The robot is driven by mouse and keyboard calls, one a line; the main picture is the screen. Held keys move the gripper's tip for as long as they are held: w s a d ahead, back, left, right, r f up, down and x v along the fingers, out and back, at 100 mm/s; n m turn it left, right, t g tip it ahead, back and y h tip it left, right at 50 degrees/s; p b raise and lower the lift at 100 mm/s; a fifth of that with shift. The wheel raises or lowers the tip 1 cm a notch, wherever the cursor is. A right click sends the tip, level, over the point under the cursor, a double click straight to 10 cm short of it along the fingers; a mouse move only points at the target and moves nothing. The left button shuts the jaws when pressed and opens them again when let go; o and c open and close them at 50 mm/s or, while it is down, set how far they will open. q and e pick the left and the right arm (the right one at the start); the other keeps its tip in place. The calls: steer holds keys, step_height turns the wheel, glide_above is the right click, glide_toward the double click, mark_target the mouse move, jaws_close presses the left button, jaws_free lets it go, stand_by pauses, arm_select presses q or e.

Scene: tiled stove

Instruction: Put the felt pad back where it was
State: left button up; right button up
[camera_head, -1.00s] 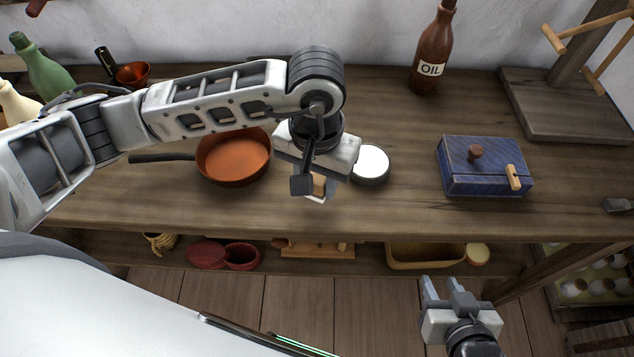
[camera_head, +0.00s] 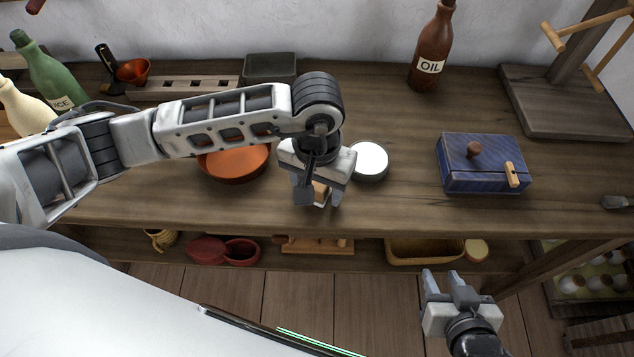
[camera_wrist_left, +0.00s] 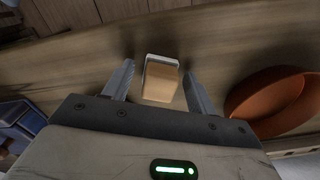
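A small block with a tan wooden body and a pale layer along one side, which looks like the felt pad (camera_head: 321,192), is near the table's front edge. It also shows in the left wrist view (camera_wrist_left: 161,82). My left gripper (camera_head: 320,200) is over it, pointing down, with a finger on each side. In the left wrist view the left gripper (camera_wrist_left: 160,78) is open, with gaps between the fingers and the block. In the head view the gripper hides part of the block. My right gripper (camera_head: 443,280) is open and empty in front of the table.
An orange-brown pan (camera_head: 235,164) lies left of the left gripper, a round white-topped disc (camera_head: 369,160) close on its right. Further right is a blue lidded box (camera_head: 483,178). An oil bottle (camera_head: 430,60) and a slotted wooden rack (camera_head: 190,85) stand behind. A lower shelf holds crockery.

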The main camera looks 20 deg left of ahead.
mark_target(317, 184)
arm_select(q)
steer(key=shift+r+p, duration=0.3)
steer(key=shift+r, duration=0.05)
step_height(317, 184, up, 12)
steer(key=b, duration=0.1)
steer(key=shift+f+b, duration=0.2)
steer(key=shift+b, duration=0.2)
arm_select(e)
steer(key=shift+f, duration=0.15)
arm_select(q)
steer(key=shift+s, duration=0.1)
arm_select(e)
steer(key=shift+f, duration=0.1)
